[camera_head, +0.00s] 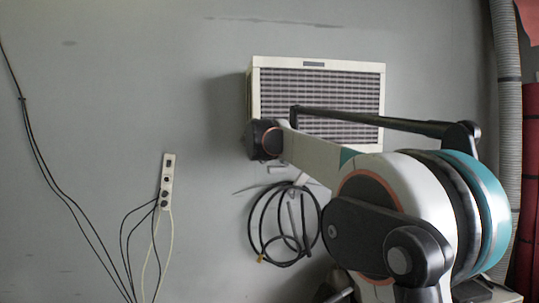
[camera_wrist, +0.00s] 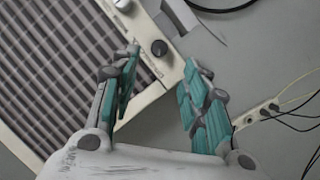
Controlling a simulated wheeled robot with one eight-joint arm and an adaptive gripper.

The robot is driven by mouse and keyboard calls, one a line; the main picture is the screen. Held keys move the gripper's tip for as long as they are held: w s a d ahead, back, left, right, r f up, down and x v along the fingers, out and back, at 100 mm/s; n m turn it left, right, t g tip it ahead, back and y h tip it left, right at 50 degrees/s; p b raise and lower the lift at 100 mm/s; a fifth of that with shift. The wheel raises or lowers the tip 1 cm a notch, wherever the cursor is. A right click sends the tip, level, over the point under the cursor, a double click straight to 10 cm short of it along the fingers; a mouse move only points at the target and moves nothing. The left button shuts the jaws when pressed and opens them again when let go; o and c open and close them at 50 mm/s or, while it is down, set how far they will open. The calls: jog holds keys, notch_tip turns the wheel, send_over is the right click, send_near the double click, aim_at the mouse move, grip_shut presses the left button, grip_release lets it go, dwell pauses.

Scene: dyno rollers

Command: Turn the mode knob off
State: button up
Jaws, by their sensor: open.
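A pale wall unit with a louvred grille (camera_head: 318,63) hangs on the grey wall in the head view; my arm covers its lower part. In the wrist view its frame (camera_wrist: 146,101) runs diagonally and carries a dark round knob (camera_wrist: 159,47). A lighter knob (camera_wrist: 122,5) sits farther up, cut by the top edge. I cannot read which is the mode knob. My gripper (camera_wrist: 161,62) is open and empty, its teal-padded fingers on either side of the dark knob in the picture. I cannot tell the remaining distance. In the head view the gripper cannot be made out.
A coiled black hose (camera_head: 254,222) hangs on the wall below the unit. A power strip (camera_head: 167,181) with several cables is on the wall to the left. A ribbed grey duct (camera_head: 507,110) and red material (camera_head: 530,180) stand at the right. The wall at far left is mostly bare.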

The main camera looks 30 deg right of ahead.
jog(key=shift+v, duration=1.6)
jog(key=s+a+f+g+y+b, duration=0.2)
jog(key=s+a+f+b, duration=0.4)
jog(key=f, duration=1.7)
jog(key=s+a+f+m+g+y+b, duration=0.1)
jog(key=s+a+f+y+b, duration=0.2)
jog(key=s+f+b, duration=1.4)
jog(key=s+a+f+m+g+y+b, duration=0.1)
jog(key=s+a+f+b, duration=1)
jog(key=s+f, duration=1.3)
notch_tip(320, 180, down, 7)
jog(key=shift+r+g+y+b, duration=0.2)
jog(key=shift+g+y+b, duration=0.5)
jog(key=shift+g+y, duration=0.15)
